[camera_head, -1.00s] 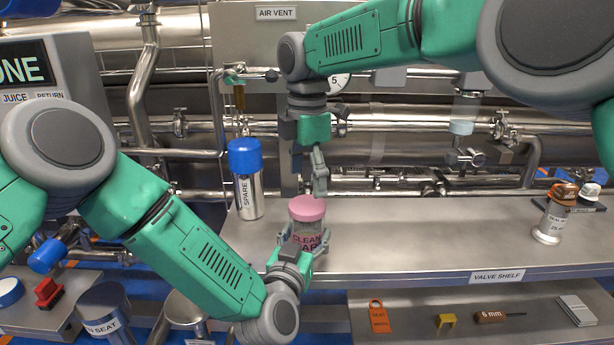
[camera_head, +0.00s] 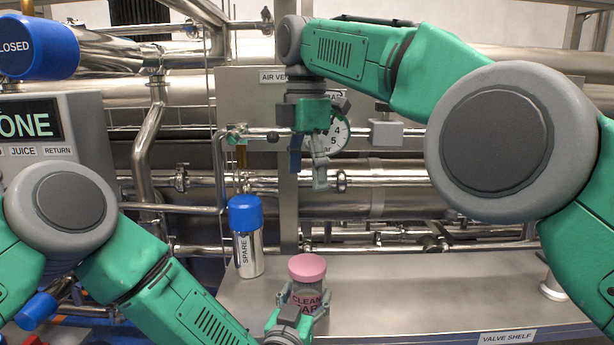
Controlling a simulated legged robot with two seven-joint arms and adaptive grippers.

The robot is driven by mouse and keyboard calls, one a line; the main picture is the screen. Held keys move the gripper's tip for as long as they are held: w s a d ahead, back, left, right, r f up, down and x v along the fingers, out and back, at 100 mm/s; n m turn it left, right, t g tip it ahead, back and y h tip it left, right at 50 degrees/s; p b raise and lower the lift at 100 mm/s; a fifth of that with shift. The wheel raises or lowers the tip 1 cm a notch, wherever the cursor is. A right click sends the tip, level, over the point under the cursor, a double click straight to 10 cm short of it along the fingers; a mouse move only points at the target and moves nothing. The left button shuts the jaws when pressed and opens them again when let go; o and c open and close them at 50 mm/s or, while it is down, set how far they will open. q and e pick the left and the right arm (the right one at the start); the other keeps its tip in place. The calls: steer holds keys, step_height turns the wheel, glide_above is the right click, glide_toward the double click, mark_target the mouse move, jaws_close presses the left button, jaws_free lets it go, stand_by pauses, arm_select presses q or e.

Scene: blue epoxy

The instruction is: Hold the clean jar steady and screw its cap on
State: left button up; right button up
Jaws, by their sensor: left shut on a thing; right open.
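The clean jar (camera_head: 306,299) stands upright at the front of the steel shelf, with its pink cap (camera_head: 307,267) seated on top. I cannot tell how tightly the cap is screwed down. My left gripper (camera_head: 304,305) is shut around the jar's body, below the cap, and hides part of the label. My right gripper (camera_head: 308,180) hangs above the jar, pointing down, open and empty. It is clear of the cap by a wide gap.
A blue-capped SPARE bottle (camera_head: 247,250) stands on the shelf left of the jar. Pipes and a gauge (camera_head: 336,135) lie behind my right gripper. The valve shelf (camera_head: 430,290) is clear right of the jar, up to a partly hidden container (camera_head: 553,288).

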arm_select(q)
steer(key=o, duration=1.8)
steer(key=shift+c, duration=0.2)
steer(key=v, duration=1.2)
steer(key=shift+f, duration=0.1)
